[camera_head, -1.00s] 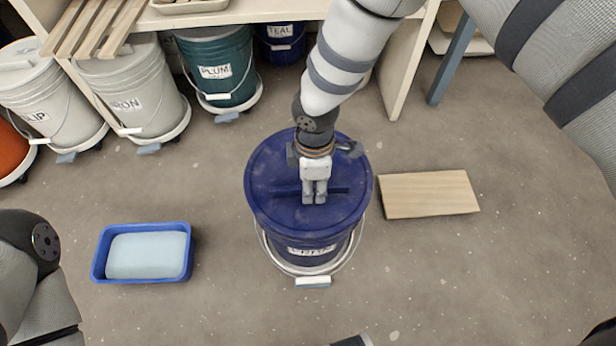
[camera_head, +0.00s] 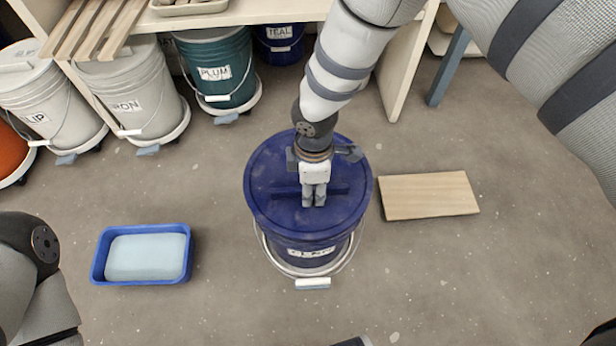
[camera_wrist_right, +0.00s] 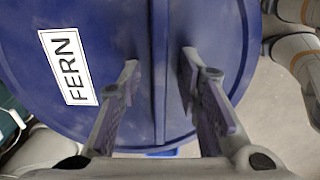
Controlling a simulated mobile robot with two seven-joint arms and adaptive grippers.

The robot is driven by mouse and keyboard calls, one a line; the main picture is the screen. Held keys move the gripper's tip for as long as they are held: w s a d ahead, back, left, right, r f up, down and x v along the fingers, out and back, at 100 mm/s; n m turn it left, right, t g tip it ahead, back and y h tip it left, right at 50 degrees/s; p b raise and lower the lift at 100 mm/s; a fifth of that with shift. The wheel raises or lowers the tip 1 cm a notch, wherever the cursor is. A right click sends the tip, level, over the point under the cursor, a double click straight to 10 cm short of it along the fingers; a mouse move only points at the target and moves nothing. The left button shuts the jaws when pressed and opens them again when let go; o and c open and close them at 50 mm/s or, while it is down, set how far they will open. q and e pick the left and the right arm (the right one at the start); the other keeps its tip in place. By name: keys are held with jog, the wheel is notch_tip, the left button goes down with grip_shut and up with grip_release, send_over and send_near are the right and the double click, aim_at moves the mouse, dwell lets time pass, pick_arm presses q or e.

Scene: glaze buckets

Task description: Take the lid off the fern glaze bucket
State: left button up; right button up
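The fern glaze bucket (camera_head: 311,262) is dark blue and stands upright on a dolly in the middle of the floor. Its blue lid (camera_head: 268,180) is on it, with a raised bar handle (camera_head: 338,191) across the top. The lid's FERN label (camera_wrist_right: 69,66) shows in the right wrist view. My right gripper (camera_head: 314,203) is over the lid's middle, pointing down. In the wrist view its fingers (camera_wrist_right: 160,68) are apart, one on each side of the bar; firm contact is not clear. My left arm shows at the lower left; its gripper is not clearly visible.
A blue tub (camera_head: 187,262) with a pale block is to the left. A wooden board (camera_head: 428,195) lies to the right. Several lidded buckets, including plum (camera_head: 215,75), stand under the shelf at the back.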

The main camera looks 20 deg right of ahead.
grip_shut()
jog(key=shift+r, duration=0.1)
